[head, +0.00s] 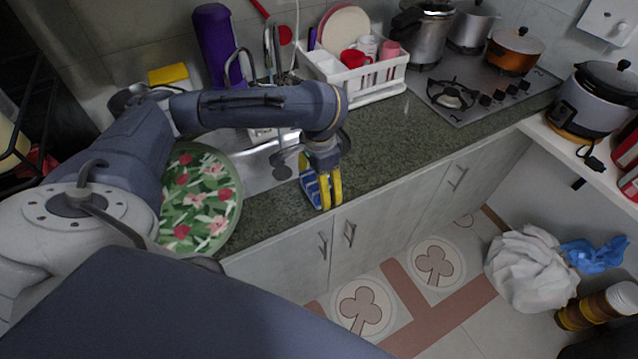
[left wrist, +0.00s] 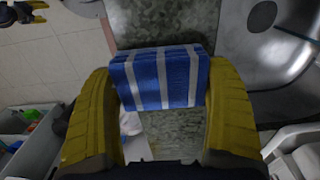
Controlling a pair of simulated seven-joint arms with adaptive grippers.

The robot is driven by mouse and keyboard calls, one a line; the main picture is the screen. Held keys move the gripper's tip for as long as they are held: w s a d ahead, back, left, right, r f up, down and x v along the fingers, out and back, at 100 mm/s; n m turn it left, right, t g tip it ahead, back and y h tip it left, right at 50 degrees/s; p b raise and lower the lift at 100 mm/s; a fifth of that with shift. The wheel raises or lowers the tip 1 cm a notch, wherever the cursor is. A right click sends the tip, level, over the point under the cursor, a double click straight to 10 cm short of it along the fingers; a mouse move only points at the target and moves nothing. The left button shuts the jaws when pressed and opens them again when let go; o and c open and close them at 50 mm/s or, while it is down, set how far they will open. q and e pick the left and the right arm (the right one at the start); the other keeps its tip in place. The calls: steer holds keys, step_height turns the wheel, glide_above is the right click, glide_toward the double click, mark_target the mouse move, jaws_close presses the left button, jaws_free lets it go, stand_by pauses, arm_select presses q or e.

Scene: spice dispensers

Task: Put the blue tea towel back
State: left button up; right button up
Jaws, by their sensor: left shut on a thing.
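The blue tea towel (head: 310,186) is folded, with white stripes, at the front edge of the counter. My left gripper (head: 325,192) is shut on it with yellow fingers pointing down. In the left wrist view the towel (left wrist: 160,78) lies between the two fingers, over the granite counter edge. In the head view the fingers partly hide the towel, and I cannot tell whether it touches the counter. A dark part with yellow pieces at the top left of the left wrist view looks like my right gripper (left wrist: 28,12); its jaw state is unclear.
A floral round tray (head: 228,204) leans by the sink (head: 255,165). A white dish rack (head: 375,80) with cups and plates stands behind, beside the stove (head: 470,95). The granite counter (head: 395,135) right of the gripper is clear. A white bag (head: 530,268) sits on the floor.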

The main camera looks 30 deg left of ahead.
arm_select(q)
steer(key=shift+f, duration=0.25)
steer(key=o, duration=1.1)
steer(key=shift+o, duration=0.2)
step_height(320, 180, up, 12)
stand_by(0.3)
steer(key=shift+r, duration=0.15)
